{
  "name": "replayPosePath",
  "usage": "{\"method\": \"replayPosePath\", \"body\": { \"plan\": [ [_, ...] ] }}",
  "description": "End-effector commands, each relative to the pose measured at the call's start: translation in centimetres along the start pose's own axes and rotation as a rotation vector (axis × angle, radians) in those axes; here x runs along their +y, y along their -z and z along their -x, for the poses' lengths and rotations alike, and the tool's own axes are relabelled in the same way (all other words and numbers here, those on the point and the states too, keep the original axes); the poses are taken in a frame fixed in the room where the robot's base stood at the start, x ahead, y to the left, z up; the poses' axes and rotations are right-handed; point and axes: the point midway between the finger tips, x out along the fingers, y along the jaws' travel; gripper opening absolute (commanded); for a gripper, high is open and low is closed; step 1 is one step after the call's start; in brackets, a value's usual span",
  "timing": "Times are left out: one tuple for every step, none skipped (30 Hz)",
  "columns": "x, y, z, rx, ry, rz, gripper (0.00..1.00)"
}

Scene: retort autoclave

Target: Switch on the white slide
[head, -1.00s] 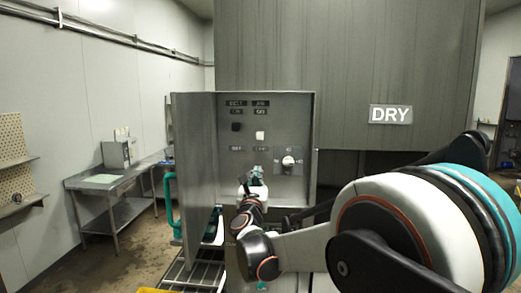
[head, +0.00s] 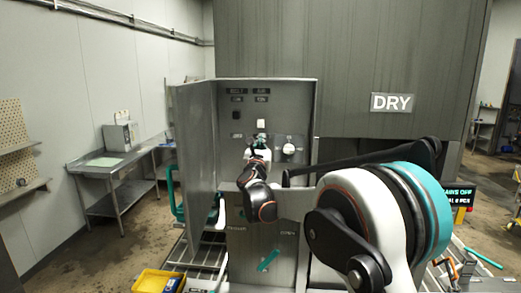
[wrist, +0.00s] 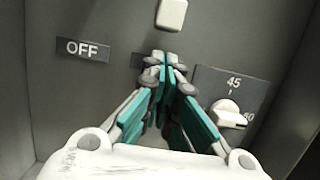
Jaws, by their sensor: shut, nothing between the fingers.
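The white slide (head: 261,123) is a small pale block on the grey control panel, right of a black slide (head: 236,115). Labels are above it. It also shows at the top of the wrist view (wrist: 172,14). My gripper (head: 261,137) is at the panel just below the white slide. In the wrist view my gripper (wrist: 160,60) has its teal fingers together and empty, with a small gap to the slide above. The fingers partly hide a dark label below the slide. I cannot tell whether the fingertips touch the panel.
A white knob (wrist: 228,114) with a 45 mark sits right of my fingers. An OFF label (wrist: 83,49) is to the left. The open cabinet door (head: 196,160) stands close on the left. A teal handle (head: 268,261) is on the panel below.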

Motion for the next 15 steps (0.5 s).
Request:
{"method": "replayPosePath", "body": {
  "plan": [
    [0.01, -0.68, -0.14, 0.0, 0.0, 0.0, 0.0],
    [0.01, -0.89, -0.2, 0.0, 0.0, 0.0, 0.0],
    [0.01, -1.1, -0.25, 0.0, 0.0, 0.0, 0.0],
    [0.01, -1.22, -0.29, 0.0, 0.0, 0.0, 0.0],
    [0.01, -1.31, -0.31, 0.0, 0.0, 0.0, 0.0],
    [0.01, -1.39, -0.33, 0.0, 0.0, 0.0, 0.0],
    [0.01, -1.42, -0.33, 0.0, 0.0, 0.0, 0.0],
    [0.01, -1.43, -0.33, 0.0, 0.0, 0.0, 0.0],
    [0.01, -1.44, -0.33, 0.0, 0.0, 0.0, 0.0],
    [0.01, -1.43, -0.33, 0.0, 0.0, 0.0, 0.0],
    [0.01, -1.43, -0.33, 0.0, 0.0, 0.0, 0.0],
    [0.01, -1.42, -0.32, 0.0, 0.0, 0.0, 0.0],
    [0.01, -1.42, -0.32, 0.0, 0.0, 0.0, 0.0],
    [0.0, -1.42, -0.32, 0.0, 0.0, 0.0, 0.0],
    [0.01, -1.42, -0.32, 0.0, 0.0, 0.0, 0.0]
  ]
}}
